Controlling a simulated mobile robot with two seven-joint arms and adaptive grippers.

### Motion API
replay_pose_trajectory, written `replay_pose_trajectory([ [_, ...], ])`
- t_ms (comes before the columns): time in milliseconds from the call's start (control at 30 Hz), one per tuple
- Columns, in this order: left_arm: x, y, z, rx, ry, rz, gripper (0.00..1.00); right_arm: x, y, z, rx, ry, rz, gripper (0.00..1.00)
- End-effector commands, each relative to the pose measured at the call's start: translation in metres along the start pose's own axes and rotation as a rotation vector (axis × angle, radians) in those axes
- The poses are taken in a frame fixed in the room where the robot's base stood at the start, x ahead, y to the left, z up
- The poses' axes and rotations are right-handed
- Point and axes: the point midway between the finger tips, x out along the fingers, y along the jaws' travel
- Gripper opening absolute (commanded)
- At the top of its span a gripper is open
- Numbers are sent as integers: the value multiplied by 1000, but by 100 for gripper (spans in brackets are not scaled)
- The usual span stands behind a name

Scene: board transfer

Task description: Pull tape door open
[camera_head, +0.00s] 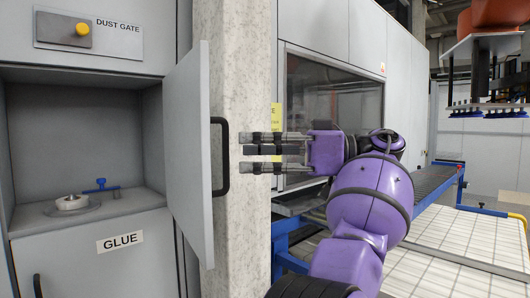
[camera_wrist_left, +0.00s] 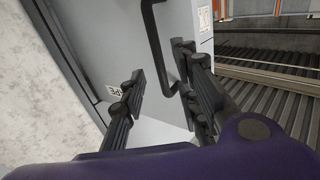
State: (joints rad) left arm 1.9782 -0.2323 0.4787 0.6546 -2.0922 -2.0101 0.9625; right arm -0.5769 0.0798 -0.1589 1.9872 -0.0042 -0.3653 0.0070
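The grey tape door (camera_head: 188,150) stands swung out from the cabinet in the head view, and the compartment behind it shows. Its black bar handle (camera_head: 221,158) is on the side facing my left gripper (camera_head: 242,152). That gripper is open, its fingers level and pointing left at the handle, with a small gap in the picture. In the left wrist view, the fingers (camera_wrist_left: 159,62) are spread and empty, and the handle (camera_wrist_left: 154,35) runs beyond them, partly hidden by the right-hand finger. A label ending in "PE" (camera_wrist_left: 115,90) shows there. My right gripper is out of view.
The compartment holds a pale ring (camera_head: 72,203) and a blue item (camera_head: 101,185). A GLUE door (camera_head: 95,250) is below and a DUST GATE panel (camera_head: 88,36) above. A concrete pillar (camera_head: 235,80) stands behind the tape door. A conveyor (camera_head: 435,180) lies right.

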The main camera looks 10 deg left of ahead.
Motion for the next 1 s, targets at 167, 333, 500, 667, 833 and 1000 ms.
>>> replay_pose_trajectory([
  [167, -12, 0, 0, 2, 2, 5, 29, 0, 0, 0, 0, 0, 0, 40],
  [333, -18, 0, 1, 2, 5, 10, 29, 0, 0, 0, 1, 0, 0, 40],
  [500, -19, 0, 1, 1, 5, 11, 29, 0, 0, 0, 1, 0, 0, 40],
  [667, -18, 0, 1, 1, 5, 10, 28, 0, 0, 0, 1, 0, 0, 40],
  [833, -18, 0, 1, 3, 5, 10, 6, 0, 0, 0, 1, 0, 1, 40],
  [1000, 4, 21, 33, 76, -16, 29, 0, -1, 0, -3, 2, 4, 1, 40],
])
